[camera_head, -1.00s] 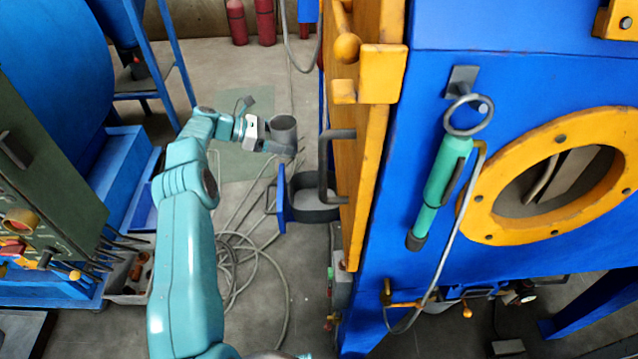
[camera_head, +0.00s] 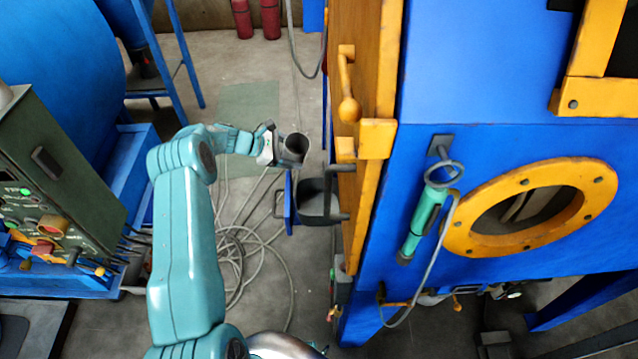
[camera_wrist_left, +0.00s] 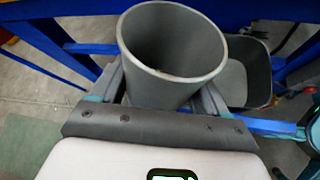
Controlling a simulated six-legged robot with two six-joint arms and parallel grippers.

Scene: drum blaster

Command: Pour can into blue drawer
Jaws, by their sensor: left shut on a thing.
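A grey cylindrical can (camera_head: 294,149) is held in my left gripper (camera_head: 284,150), whose fingers close around its sides. In the left wrist view the can (camera_wrist_left: 172,95) has its open mouth toward the camera and its inside looks dark; I cannot make out contents. The blue drawer (camera_head: 289,200) has a blue front and a dark grey bin (camera_head: 318,202) behind it, standing out from under the blue machine. The can is above and slightly left of the bin. The bin (camera_wrist_left: 238,85) also shows in the left wrist view, to the right of the can. My right gripper is not seen.
The blue machine (camera_head: 470,85) with an orange door (camera_head: 362,200) and its handle stands close right of the drawer. A green control box (camera_head: 65,180) is at left. Loose cables (camera_head: 245,245) lie on the floor below.

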